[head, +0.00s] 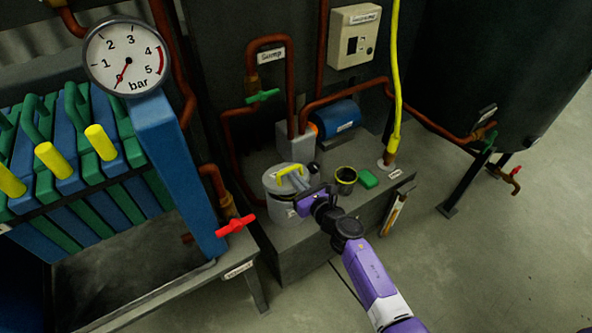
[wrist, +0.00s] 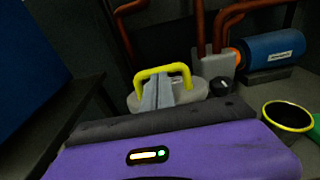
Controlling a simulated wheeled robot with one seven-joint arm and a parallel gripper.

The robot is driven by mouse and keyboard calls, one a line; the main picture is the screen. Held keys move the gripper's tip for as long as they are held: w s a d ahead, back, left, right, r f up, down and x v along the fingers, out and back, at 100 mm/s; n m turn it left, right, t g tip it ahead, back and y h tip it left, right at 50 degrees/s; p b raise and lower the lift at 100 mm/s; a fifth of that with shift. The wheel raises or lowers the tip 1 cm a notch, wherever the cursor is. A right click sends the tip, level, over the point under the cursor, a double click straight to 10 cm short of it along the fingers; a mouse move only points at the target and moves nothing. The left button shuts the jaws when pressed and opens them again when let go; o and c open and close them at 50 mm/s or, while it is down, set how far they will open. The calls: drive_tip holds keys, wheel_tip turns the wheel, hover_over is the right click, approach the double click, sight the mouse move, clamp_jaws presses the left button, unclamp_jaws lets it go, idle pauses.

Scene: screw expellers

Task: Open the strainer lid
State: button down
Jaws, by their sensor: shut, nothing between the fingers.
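The strainer is a pale grey round pot (head: 279,206) on the plinth in the middle of the head view. Its lid (head: 272,180) sits level on top and carries a yellow arched handle (head: 290,173). In the wrist view the yellow handle (wrist: 164,72) stands over the lid (wrist: 198,90). My gripper (head: 288,176) reaches in from the right, with its grey fingers over the lid and at the handle. In the wrist view the closed fingers (wrist: 158,92) overlap the handle's opening. Whether they touch the handle, I cannot tell.
A dark cup with a yellow rim (head: 346,175) and a green block (head: 368,179) stand right of the strainer. A blue motor (head: 337,118) and red-brown pipes are behind. A red valve handle (head: 236,225) and the blue press frame (head: 180,170) are left.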

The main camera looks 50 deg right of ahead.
drive_tip(key=shift+w+d+r+g+p, duration=0.1)
drive_tip(key=shift+w+r+g+p, duration=0.25)
drive_tip(key=shift+p, duration=0.55)
drive_tip(key=shift+a+r+g+p, duration=0.1)
drive_tip(key=shift+r+p, duration=0.35)
drive_tip(key=shift+p, duration=0.5)
drive_tip(key=shift+w+d+r+g+p, duration=0.1)
drive_tip(key=shift+w+r+g+p, duration=0.25)
drive_tip(key=shift+p, duration=0.55)
drive_tip(key=r+g+p, duration=0.1)
drive_tip(key=p, duration=0.3)
drive_tip(key=shift+w+d+y, duration=0.1)
drive_tip(key=shift+w+y, duration=0.2)
drive_tip(key=shift+w, duration=0.1)
drive_tip(key=p, duration=0.1)
drive_tip(key=w+r+p, duration=0.2)
drive_tip(key=shift+w+d+r+p, duration=0.1)
drive_tip(key=shift+w+d+p, duration=0.15)
drive_tip(key=shift+d+p, duration=0.15)
drive_tip(key=w+d+r+b, duration=0.1)
drive_tip(key=w+d+r, duration=0.1)
drive_tip(key=w, duration=0.6)
drive_tip(key=shift+w+r, duration=0.25)
drive_tip(key=shift+w, duration=0.05)
